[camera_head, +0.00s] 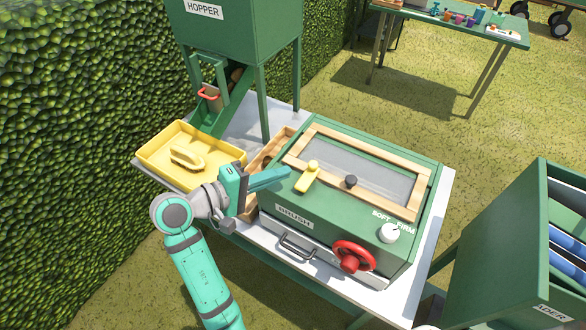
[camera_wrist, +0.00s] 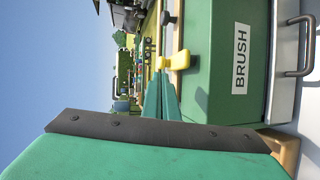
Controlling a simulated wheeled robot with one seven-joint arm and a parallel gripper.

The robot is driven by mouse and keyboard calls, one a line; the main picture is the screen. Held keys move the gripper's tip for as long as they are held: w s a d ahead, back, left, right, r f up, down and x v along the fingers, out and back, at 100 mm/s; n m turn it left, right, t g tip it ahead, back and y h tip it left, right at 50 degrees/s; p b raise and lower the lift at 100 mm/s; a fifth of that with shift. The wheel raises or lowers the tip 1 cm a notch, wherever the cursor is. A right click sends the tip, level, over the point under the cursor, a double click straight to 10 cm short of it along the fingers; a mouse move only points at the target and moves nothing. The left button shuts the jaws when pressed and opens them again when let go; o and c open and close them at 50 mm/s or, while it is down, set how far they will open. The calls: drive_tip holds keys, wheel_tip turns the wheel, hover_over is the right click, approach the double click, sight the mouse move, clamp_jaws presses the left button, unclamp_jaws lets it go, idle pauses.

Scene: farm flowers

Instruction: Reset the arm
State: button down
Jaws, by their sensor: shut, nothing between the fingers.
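My gripper (camera_head: 276,177) is teal and shut, with nothing between its fingers. In the head view its fingertips point right, above the left edge of the green brush box (camera_head: 340,226), close to the yellow lever (camera_head: 307,177) on the lid. I cannot tell whether they touch the lever. In the wrist view the closed fingers (camera_wrist: 162,99) show just beside the yellow lever (camera_wrist: 174,61), and the box's BRUSH label (camera_wrist: 240,58) is to the right. My arm reaches in from the bottom of the head view.
A red handwheel (camera_head: 352,256) and white knob (camera_head: 389,232) are on the box front. A green rack (camera_head: 508,235) stands right. Grass lies between the tables.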

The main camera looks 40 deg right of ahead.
drive_tip(key=v, duration=0.8)
